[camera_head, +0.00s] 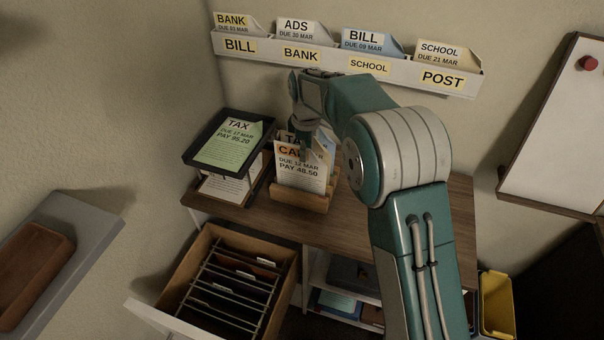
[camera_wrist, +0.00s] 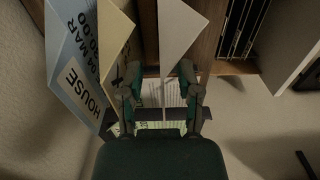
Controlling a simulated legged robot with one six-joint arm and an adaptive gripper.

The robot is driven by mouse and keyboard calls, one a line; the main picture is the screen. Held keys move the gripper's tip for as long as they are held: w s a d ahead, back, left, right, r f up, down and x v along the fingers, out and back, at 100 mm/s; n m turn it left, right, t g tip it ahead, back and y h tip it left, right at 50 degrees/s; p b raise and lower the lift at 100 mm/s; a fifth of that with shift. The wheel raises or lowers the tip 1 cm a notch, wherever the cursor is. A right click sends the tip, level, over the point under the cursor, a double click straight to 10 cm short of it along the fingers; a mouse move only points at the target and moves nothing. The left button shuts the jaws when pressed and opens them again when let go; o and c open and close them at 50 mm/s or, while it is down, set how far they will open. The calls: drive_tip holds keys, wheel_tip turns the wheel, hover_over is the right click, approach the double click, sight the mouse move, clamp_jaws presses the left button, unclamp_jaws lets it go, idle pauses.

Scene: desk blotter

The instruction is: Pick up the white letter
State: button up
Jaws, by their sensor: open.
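The white letter (camera_head: 300,178) stands upright at the front of a small wooden holder (camera_head: 301,200) on the desk. Its print shows "PAY 48.50", and my gripper covers part of its top. My gripper (camera_head: 304,150) reaches down over the holder from above. In the wrist view my gripper (camera_wrist: 160,80) is open, and a corner of the white letter (camera_wrist: 181,32) points in between the fingers. No grip on it is visible. A cream letter (camera_wrist: 115,42) and a blue letter (camera_wrist: 75,55) marked "HOUSE" stand behind it, partly hidden in the head view.
A dark tray (camera_head: 196,160) with a green TAX letter (camera_head: 230,142) stands left of the holder. A wall rack (camera_head: 320,62) with several letters hangs behind my arm. A drawer (camera_head: 192,262) with file dividers is open below. A whiteboard (camera_head: 555,130) is at right.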

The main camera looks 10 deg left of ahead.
sight(299, 178)
drive_tip(key=f, duration=0.1)
drive_tip(key=a+f, duration=0.1)
drive_tip(key=f, duration=0.2)
drive_tip(key=shift+a, duration=0.25)
drive_tip(key=shift+d, duration=0.2)
drive_tip(key=c, duration=0.4)
drive_tip(key=shift+d+r, duration=0.1)
drive_tip(key=shift+d, duration=0.15)
clamp_jaws()
drive_tip(key=shift+a, duration=0.25)
